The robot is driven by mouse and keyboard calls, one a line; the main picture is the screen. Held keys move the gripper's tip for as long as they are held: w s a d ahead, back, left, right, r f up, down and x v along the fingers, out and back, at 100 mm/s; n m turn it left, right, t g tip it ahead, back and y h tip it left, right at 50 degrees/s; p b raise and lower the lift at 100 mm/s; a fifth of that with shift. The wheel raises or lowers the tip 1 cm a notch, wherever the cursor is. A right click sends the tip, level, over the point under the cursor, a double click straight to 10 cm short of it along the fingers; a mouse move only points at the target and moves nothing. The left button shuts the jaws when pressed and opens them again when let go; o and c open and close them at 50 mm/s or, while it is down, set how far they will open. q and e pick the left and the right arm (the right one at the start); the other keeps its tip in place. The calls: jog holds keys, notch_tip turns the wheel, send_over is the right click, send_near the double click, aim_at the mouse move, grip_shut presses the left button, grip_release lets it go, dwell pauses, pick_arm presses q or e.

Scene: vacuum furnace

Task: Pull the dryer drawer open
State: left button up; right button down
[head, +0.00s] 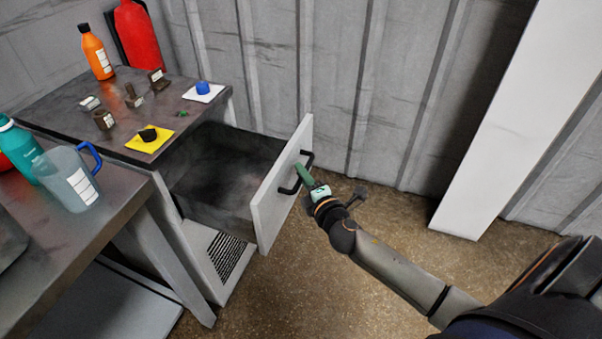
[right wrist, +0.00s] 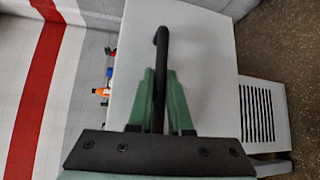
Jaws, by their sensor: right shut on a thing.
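The dryer drawer (head: 222,178) stands far out of its cabinet, and its dark inside looks empty. Its pale front panel (head: 268,212) carries a black bar handle (head: 289,190). My right gripper (head: 304,176) is at the handle, with its green fingers shut on it. In the right wrist view the green fingers (right wrist: 158,100) lie on both sides of the black handle (right wrist: 162,65), against the pale drawer front (right wrist: 205,70). My left gripper is not in view.
The cabinet top (head: 60,100) holds an orange bottle (head: 96,52), a yellow square (head: 160,143) with a black piece, a white square with a blue piece, and small brown parts. A table (head: 110,205) with a jug (head: 70,180) stands at left. Floor (head: 330,290) before the drawer is clear.

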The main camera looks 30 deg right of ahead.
jog(key=c, duration=0.9)
grip_release()
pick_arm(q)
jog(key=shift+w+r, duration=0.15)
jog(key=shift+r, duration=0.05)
pick_arm(e)
jog(key=shift+o, duration=0.3)
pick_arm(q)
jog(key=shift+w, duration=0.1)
pick_arm(e)
jog(key=shift+s+a, duration=0.1)
jog(key=shift+s, duration=0.25)
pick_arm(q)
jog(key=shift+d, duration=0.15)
pick_arm(e)
jog(key=s+a+r, duration=0.1)
jog(key=s, duration=1)
jog(key=shift+s+a+r, duration=0.25)
jog(key=shift+s+r, duration=0.05)
jog(key=shift+r, duration=0.05)
